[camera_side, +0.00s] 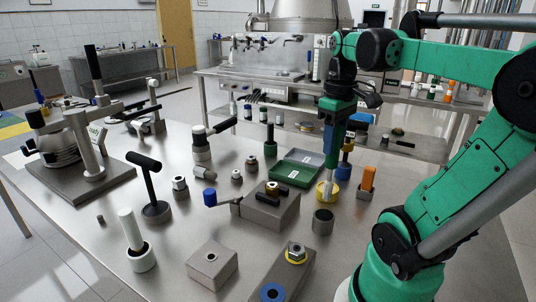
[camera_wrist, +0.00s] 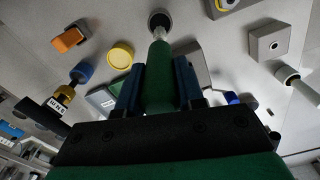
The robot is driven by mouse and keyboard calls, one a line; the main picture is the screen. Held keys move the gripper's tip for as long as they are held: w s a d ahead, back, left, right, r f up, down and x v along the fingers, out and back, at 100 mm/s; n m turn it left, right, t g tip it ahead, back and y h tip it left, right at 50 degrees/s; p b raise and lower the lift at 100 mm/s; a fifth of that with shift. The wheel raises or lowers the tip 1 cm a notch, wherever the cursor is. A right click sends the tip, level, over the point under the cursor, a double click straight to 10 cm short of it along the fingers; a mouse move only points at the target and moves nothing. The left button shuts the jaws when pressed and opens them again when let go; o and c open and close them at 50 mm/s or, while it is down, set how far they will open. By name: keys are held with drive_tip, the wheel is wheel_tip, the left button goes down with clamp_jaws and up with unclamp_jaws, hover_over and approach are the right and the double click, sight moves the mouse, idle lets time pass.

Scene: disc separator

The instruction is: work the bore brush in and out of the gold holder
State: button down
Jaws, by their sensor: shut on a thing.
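My gripper (camera_side: 331,122) is shut on the green handle of the bore brush, which hangs upright. In the wrist view the blue fingers stand on both sides of the green handle (camera_wrist: 159,80). The brush's pale lower end (camera_side: 328,192) points down at an open grey cup (camera_side: 323,222), also in the wrist view (camera_wrist: 159,14). The tip looks just above the cup's mouth; depth is hard to judge. A round yellow piece (camera_side: 319,192) stands behind the brush, separate from the cup in the wrist view (camera_wrist: 120,55). I cannot tell which is the gold holder.
An orange block on a grey base (camera_side: 367,184) stands right of the brush. A green tray (camera_side: 295,172) and a grey block with a blue-handled crank (camera_side: 268,210) lie left. A tall blue-based piece (camera_side: 344,170) stands behind. Low blocks (camera_side: 212,267) sit in front.

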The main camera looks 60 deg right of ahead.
drive_tip(key=w, duration=1.3)
drive_tip(key=shift+r, duration=0.3)
idle(0.3)
drive_tip(key=shift+f, duration=1.7)
